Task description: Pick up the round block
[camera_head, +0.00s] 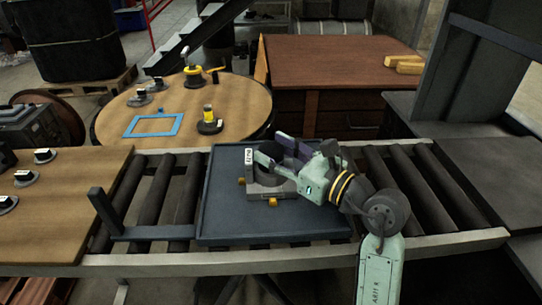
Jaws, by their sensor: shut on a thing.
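The round block (262,191) is a grey metal block with a wide round opening. It stands on a dark blue-grey tray (222,217) on the roller conveyor, or just above it; I cannot tell which. My gripper (270,163) comes in from the right, tilted down to the left. Its fingers are at the upper right part of the block and are shut on it. The fingers and the gripper body hide part of the block's right side. A small white label (248,156) shows at the block's upper left.
Small orange-yellow pegs (273,202) are at the block's foot. A dark upright stop (103,211) stands left of the tray. A round wooden table (228,96) behind holds a blue frame (154,125) and small parts. Bare rollers (153,198) lie left of the tray.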

